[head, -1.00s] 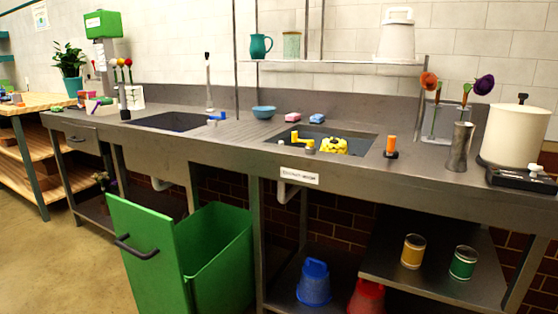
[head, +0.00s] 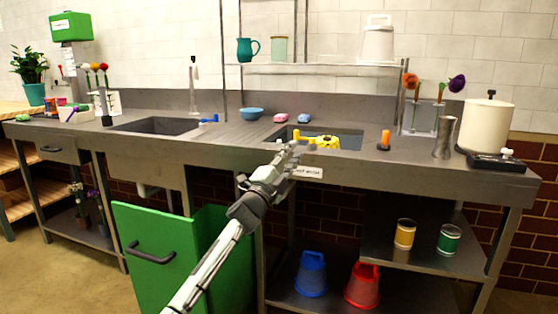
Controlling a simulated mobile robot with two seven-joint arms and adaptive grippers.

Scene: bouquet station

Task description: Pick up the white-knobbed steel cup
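A tall steel cup (head: 444,137) stands upright on the counter at the right, left of the cream pot. I cannot make out a white knob on it. A small white knob (head: 507,153) shows on the black burner beside it. My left gripper (head: 291,150) is raised in front of the counter's front edge, near the right sink and well to the left of the cup. Its fingers are too small to tell open from shut, and I see nothing clearly held. My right gripper is out of view.
The cream pot (head: 487,125) stands on the black burner (head: 497,161). Flowers in a holder (head: 420,117) stand behind the cup, an orange-topped item (head: 384,140) to its left. A yellow object (head: 323,142) is at the right sink. The green bin (head: 160,259) stands open below.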

